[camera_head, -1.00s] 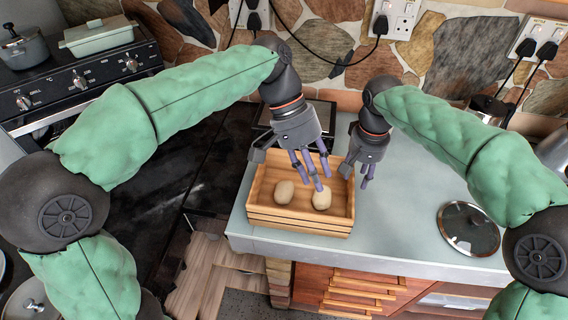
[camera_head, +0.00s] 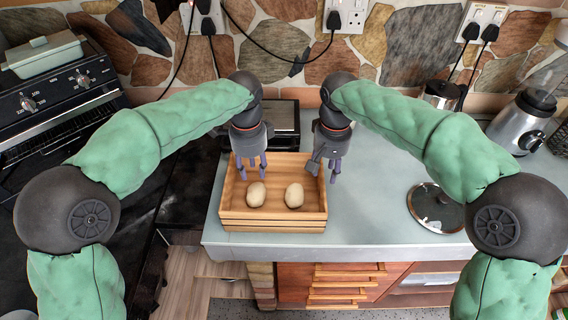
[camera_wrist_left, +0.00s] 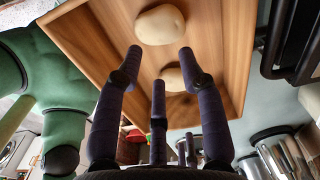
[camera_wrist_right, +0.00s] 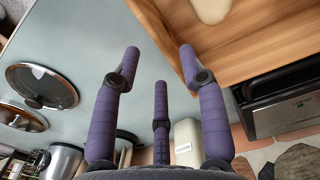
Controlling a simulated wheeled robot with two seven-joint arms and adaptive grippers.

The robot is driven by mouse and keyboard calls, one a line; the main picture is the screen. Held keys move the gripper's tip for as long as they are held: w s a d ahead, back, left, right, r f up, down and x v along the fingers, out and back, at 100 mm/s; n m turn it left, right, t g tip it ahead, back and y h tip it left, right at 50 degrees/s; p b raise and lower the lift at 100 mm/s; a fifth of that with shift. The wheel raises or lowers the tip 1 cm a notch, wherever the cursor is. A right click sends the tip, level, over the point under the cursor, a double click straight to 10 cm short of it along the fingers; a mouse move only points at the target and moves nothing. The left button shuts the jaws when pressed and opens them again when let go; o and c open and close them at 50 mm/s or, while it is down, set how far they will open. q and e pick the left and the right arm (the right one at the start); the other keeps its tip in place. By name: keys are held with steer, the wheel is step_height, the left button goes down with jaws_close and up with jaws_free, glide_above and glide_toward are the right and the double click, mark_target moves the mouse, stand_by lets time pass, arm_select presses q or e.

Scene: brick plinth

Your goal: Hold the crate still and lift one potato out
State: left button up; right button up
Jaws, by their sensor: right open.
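The wooden crate (camera_head: 272,222) stands on the counter with two pale potatoes inside, a left potato (camera_head: 256,194) and a right potato (camera_head: 294,195). Both potatoes also show in the left wrist view, one large (camera_wrist_left: 160,25) and one partly behind a finger (camera_wrist_left: 174,78). My left gripper (camera_head: 252,170) is open and empty above the crate's back left part, behind the left potato. My right gripper (camera_head: 323,172) is open at the crate's back right; its fingers appear on either side of the right wall in the right wrist view (camera_wrist_right: 158,58). Contact with the wall cannot be told.
A glass lid (camera_head: 437,208) lies on the counter right of the crate. A black and silver appliance (camera_head: 284,118) stands behind the crate. A kettle (camera_head: 441,95) and a blender (camera_head: 520,125) stand at the back right. The stove (camera_head: 60,100) is at the left. Counter between crate and lid is clear.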

step_height(320, 180, down, 10)
steer(key=shift+f, duration=0.15)
stand_by(0.3)
jaws_close()
